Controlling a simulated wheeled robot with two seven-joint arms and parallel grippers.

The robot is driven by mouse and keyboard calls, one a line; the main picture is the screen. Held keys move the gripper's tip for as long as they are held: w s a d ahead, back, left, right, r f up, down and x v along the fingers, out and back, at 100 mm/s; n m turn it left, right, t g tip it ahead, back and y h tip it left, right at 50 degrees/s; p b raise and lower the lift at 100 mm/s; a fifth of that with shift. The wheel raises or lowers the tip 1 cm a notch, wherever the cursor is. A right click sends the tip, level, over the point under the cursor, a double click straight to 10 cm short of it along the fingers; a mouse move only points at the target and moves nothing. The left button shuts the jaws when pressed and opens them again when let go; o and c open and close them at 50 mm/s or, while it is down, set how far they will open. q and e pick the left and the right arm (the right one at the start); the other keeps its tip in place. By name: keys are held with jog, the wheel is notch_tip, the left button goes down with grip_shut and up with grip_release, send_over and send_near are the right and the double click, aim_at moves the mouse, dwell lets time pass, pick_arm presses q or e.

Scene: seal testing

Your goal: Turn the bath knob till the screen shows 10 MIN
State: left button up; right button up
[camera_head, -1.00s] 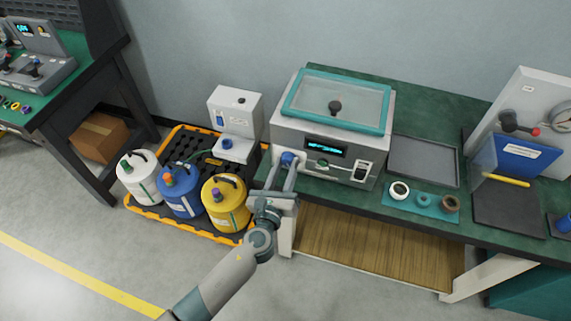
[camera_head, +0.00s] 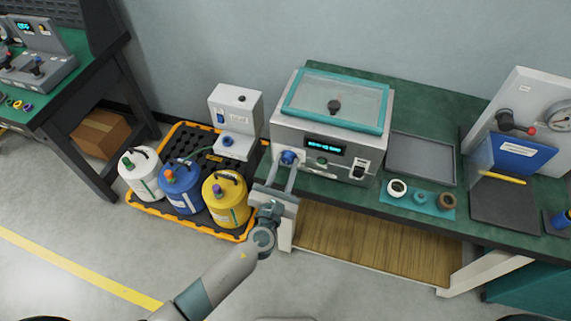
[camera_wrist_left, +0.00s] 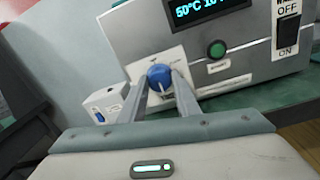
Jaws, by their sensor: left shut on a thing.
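The bath (camera_head: 289,122) is a grey box with a teal-framed clear lid, standing on the green bench. Its blue knob (camera_head: 288,157) is at the left of the front panel. My left gripper (camera_head: 283,165) is shut on the knob, one finger on each side; the knob also shows in the left wrist view (camera_wrist_left: 160,77). The screen (camera_wrist_left: 207,8) reads "50°C 10" with the rest cut off at the top edge; in the head view the screen (camera_head: 325,147) is too small to read surely. My right gripper is not in view.
A green button (camera_wrist_left: 217,49) and an OFF/ON switch (camera_wrist_left: 288,32) sit right of the knob. A grey tray (camera_head: 421,158) and several rings lie on the bench to the right. Jugs stand in a yellow-edged spill tray (camera_head: 236,237) on the left.

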pick_arm(q)
jog(key=shift+f, duration=0.1)
jog(key=o, duration=1)
jog(key=shift+o, duration=0.2)
jog(key=shift+s, duration=0.1)
jog(key=b+v, duration=0.4)
jog(key=v, duration=1.3)
jog(key=shift+a, duration=0.15)
